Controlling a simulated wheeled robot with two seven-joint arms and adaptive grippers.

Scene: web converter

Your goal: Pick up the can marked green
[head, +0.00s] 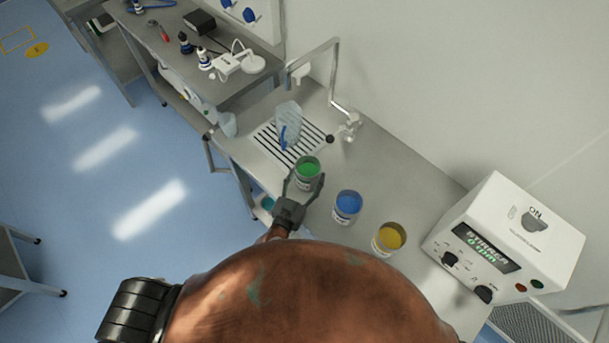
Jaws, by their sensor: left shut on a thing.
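The can marked green (307,169) stands on the steel counter, with bright green showing at its top. My left gripper (305,186) has its dark fingers on both sides of this can and is shut on it. I cannot tell whether the can touches the counter. My left arm comes up from below and hides part of the counter's front edge. A can with blue (347,206) and a can with yellow (389,239) stand to the right of the green one. My right gripper is not in view.
A drain grate (270,137) with a clear bottle (289,122) and a tall tap (337,75) lie behind the green can. A white stirrer box (508,240) stands at the right. Another bench (215,85) with tools is at the back left. Blue floor is open at left.

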